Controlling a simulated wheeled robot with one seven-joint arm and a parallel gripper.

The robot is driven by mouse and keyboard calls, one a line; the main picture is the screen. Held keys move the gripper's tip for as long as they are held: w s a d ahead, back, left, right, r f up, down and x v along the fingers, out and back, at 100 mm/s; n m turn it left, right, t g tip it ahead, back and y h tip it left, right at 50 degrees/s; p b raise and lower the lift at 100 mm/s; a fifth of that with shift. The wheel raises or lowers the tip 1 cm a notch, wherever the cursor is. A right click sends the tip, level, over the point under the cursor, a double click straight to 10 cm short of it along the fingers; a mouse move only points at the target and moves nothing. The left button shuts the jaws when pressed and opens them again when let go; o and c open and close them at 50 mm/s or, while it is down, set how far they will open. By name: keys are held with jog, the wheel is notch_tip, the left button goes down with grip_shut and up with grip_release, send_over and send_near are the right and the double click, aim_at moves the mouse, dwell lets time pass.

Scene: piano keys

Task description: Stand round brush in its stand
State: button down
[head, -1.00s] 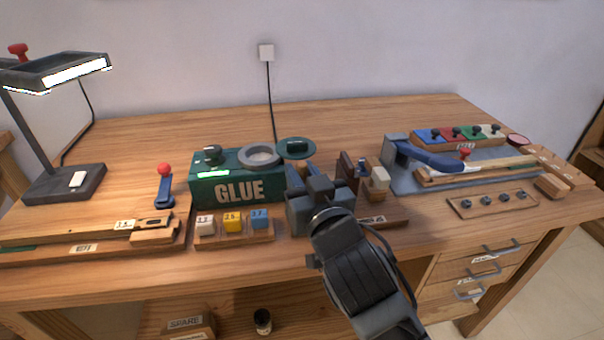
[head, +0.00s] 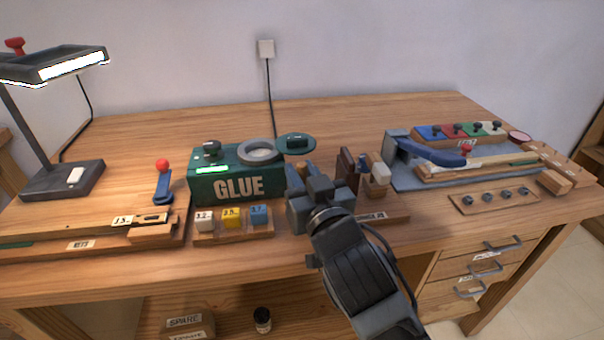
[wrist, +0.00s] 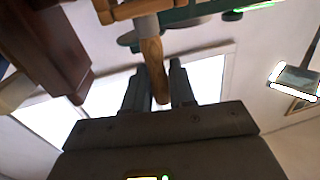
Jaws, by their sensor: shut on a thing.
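My gripper (wrist: 158,82) is shut on the round brush (wrist: 152,58). In the wrist view the brush's wooden handle runs between the two fingers, with a grey collar above it near a wooden piece (wrist: 122,10). I cannot tell whether the brush touches that piece. In the head view my gripper (head: 308,183) is over the bench front, just right of the green glue box (head: 238,188), and hides most of the brush. To its right stand a dark brown upright block (head: 345,164) and a pale block (head: 379,173) on a wooden base (head: 392,217). Which part is the stand is unclear.
The glue box has a grey ring (head: 260,151) and an open round lid (head: 296,144). Small numbered cubes (head: 232,217) sit in front of it. A lamp (head: 60,180) stands at the left. The bench back is clear.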

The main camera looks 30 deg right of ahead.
jog(key=shift+f+b, duration=0.8)
jog(key=shift+f, duration=0.1)
dwell(0.8)
jog(key=shift+c, duration=2.3)
grip_release()
jog(key=shift+r, duration=0.1)
jog(key=shift+r+p, duration=2.9)
jog(key=shift+r, duration=0.55)
